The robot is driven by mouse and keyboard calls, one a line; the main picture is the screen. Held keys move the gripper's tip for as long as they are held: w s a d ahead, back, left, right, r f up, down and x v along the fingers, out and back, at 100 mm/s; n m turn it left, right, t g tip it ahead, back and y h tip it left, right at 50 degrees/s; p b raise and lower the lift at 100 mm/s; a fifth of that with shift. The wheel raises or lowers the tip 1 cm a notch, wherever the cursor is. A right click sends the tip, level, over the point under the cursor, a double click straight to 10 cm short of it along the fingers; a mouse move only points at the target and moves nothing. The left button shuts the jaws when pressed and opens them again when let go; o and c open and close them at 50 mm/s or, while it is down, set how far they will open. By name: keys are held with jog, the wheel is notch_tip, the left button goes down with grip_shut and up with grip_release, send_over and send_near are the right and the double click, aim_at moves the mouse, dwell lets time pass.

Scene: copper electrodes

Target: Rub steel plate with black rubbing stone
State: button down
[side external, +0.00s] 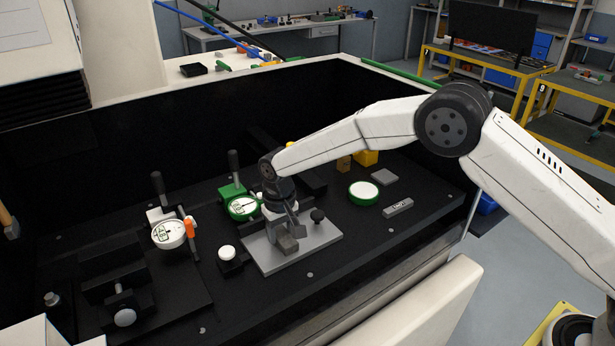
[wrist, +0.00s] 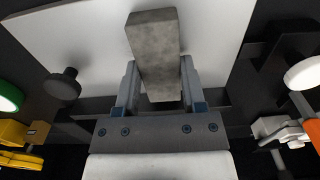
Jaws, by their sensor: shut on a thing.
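The steel plate (side external: 320,243) is a flat light grey sheet lying on the black bench in the side view. It fills much of the upper wrist view (wrist: 85,40) as a pale surface. My gripper (side external: 281,226) points down over the plate's left part. Its fingers (wrist: 157,85) are shut on a mottled dark grey block, the rubbing stone (wrist: 154,45). The stone also shows in the side view (side external: 287,244), low over the plate. I cannot tell for certain whether its underside touches the plate. The fingers hide part of the stone.
A black knob (side external: 318,215) stands by the plate's far edge. A dial gauge with a green rim (side external: 243,207) is close behind my gripper. A white-topped black block (side external: 228,255) stands left of the plate. A grey bar (side external: 398,207) and a green-rimmed disc (side external: 363,192) lie right.

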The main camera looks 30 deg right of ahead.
aim_at(262, 254)
jog(key=shift+d, duration=1.55)
jog(key=shift+s+a, duration=0.1)
jog(key=shift+s, duration=0.3)
jog(key=shift+a, duration=4.3)
jog(key=shift+d, duration=4.4)
notch_tip(262, 254, up, 8)
jog(key=shift+a, duration=0.15)
jog(key=shift+r, duration=0.1)
